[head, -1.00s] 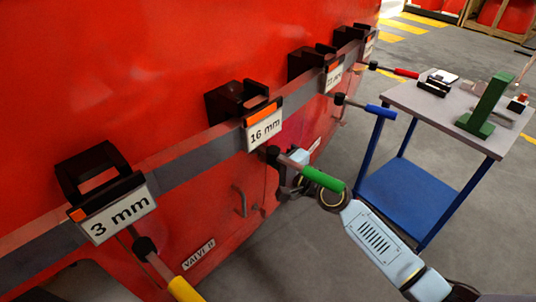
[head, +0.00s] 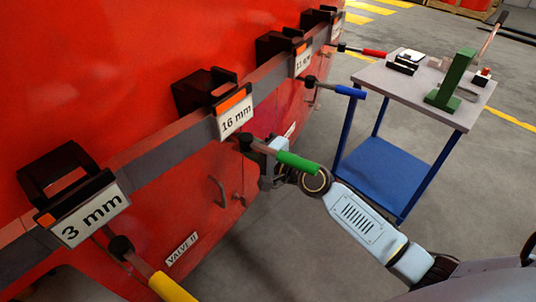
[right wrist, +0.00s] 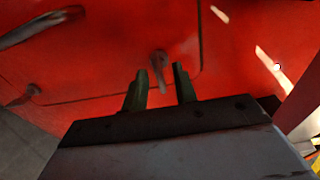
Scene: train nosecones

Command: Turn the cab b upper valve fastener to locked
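The red cab side (head: 75,75) carries a lower panel with a label reading VALVE, its last letter unclear (head: 181,249). In the right wrist view, a small grey fastener (right wrist: 158,66) with a short lever hanging down sits on the red panel, near its outlined edge. My right gripper (right wrist: 159,88) is open, its two dark fingers apart. The fastener appears ahead of the gap between them; contact is not visible. In the head view my right gripper (head: 266,172) is by the panel, partly hidden behind a green-handled tool (head: 298,163). My left gripper is not in view.
A grey rail (head: 155,152) bears black holders labelled 3 mm (head: 92,214) and 16 mm (head: 235,115). Tools with yellow (head: 171,288), blue (head: 350,91) and red handles stick out. A curved handle (head: 219,191) is on the panel. A cart (head: 460,112) stands right.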

